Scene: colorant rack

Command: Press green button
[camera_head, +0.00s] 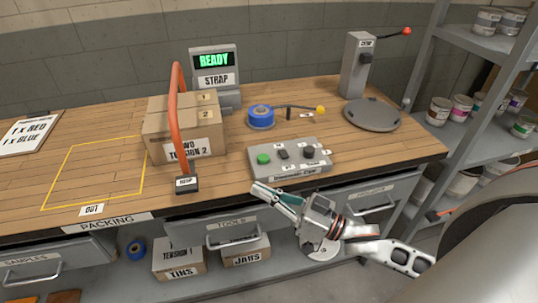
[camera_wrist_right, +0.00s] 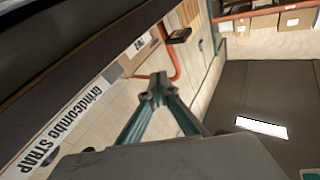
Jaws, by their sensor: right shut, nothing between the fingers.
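The green button (camera_head: 263,159) is on the left part of the top of a grey control box (camera_head: 290,170), which stands near the front edge of the wooden bench. A small dark switch (camera_head: 283,154) and a black knob (camera_head: 309,152) are on the same box. My right gripper (camera_head: 258,190) is shut and empty, in front of and below the green button in the picture, apart from it. Its teal fingers meet at their tips in the right wrist view (camera_wrist_right: 153,92). The green button cannot be made out there. My left gripper is not in view.
An orange-red lever (camera_head: 176,125) and a cardboard box (camera_head: 185,128) stand left of the control box. A blue tape roll (camera_head: 260,116) and a grey round plate (camera_head: 371,114) lie behind it. Drawers (camera_head: 232,226) sit under the bench front. A shelf with paint tins is at right.

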